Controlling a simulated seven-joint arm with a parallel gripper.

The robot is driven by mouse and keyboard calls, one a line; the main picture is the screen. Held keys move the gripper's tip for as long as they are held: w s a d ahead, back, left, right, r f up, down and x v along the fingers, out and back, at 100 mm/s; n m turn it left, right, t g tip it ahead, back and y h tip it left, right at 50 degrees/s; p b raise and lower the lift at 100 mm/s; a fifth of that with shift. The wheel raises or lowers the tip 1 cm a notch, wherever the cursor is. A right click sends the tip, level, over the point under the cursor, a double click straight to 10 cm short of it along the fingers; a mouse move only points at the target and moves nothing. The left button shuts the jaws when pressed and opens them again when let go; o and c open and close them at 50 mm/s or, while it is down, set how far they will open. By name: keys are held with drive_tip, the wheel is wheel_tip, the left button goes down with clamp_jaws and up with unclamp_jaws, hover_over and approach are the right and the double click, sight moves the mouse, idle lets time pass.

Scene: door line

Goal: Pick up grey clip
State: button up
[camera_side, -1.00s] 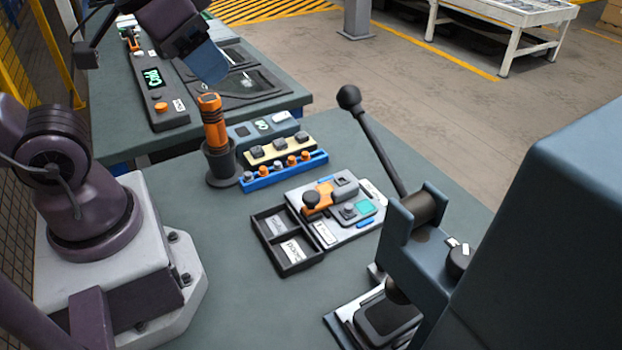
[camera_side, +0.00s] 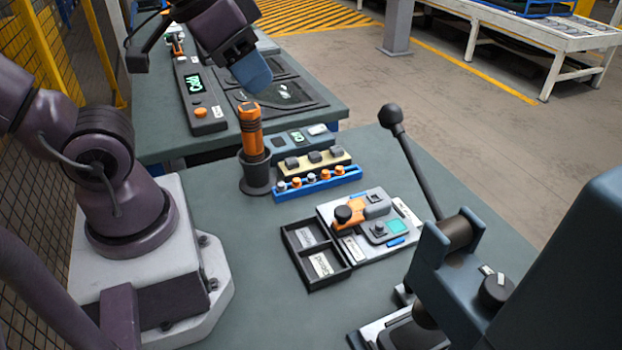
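Several dark grey clips sit in a row on a cream rack (camera_side: 318,166); the left one (camera_side: 292,162), the middle one (camera_side: 314,156) and the right one (camera_side: 337,151) show. My gripper (camera_side: 256,77) hangs at the top, up and left of the rack and well apart from it. Its blue-grey finger end points down. I see it from the side and cannot tell whether the fingers are apart. Nothing held shows at its tip.
An orange-handled tool (camera_side: 249,128) stands upright in a dark holder left of the rack. A blue rack (camera_side: 318,185) with orange and pale pegs lies in front. A black two-part tray (camera_side: 316,263), a fixture plate (camera_side: 374,225) and a lever press (camera_side: 455,235) stand nearer right.

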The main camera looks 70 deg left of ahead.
drive_tip(key=g, duration=0.6)
hover_over(311, 175)
wheel_tip(311, 175, down, 20)
wheel_tip(311, 175, down, 13)
drive_tip(key=shift+r, duration=0.15)
clamp_jaws()
